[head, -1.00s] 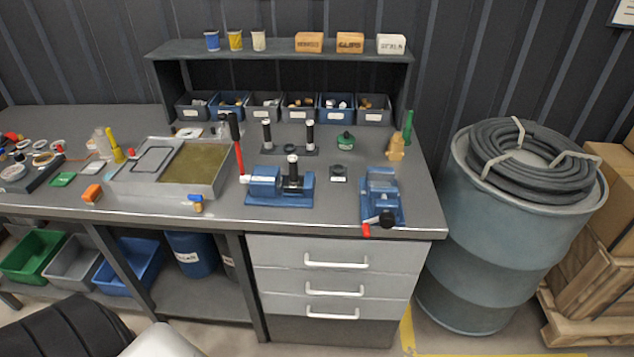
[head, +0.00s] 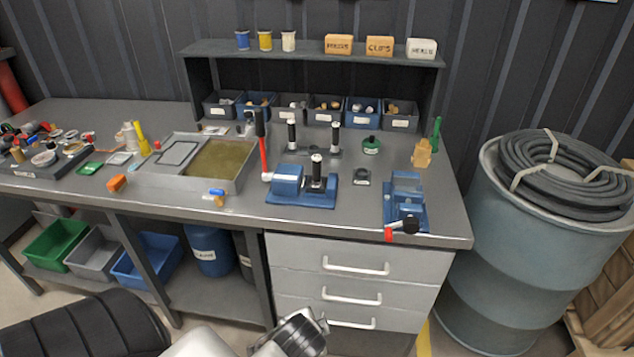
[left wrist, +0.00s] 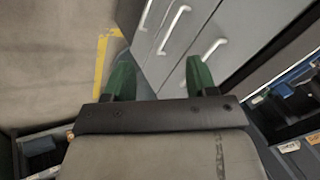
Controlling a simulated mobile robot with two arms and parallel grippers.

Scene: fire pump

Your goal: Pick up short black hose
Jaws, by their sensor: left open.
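Two short black upright cylinders with pale tops, which look like short hoses, stand on a dark rack: a left one (head: 291,135) and a right one (head: 335,138). A similar short black piece (head: 316,172) stands upright in the blue fixture (head: 290,187) in front of them. My left gripper (left wrist: 158,75) has green fingers spread apart with nothing between them, in front of the drawers and well away from these pieces. Part of my left arm shows at the bottom of the head view, its fingers not clear there. My right gripper is not in view.
A large coil of black hose (head: 568,172) lies on a blue-grey barrel (head: 500,270) right of the bench. A blue vise (head: 406,200) stands near the bench's right front edge. A metal tray (head: 150,178) lies left of the fixture. Drawer handles (head: 355,266) stick out below.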

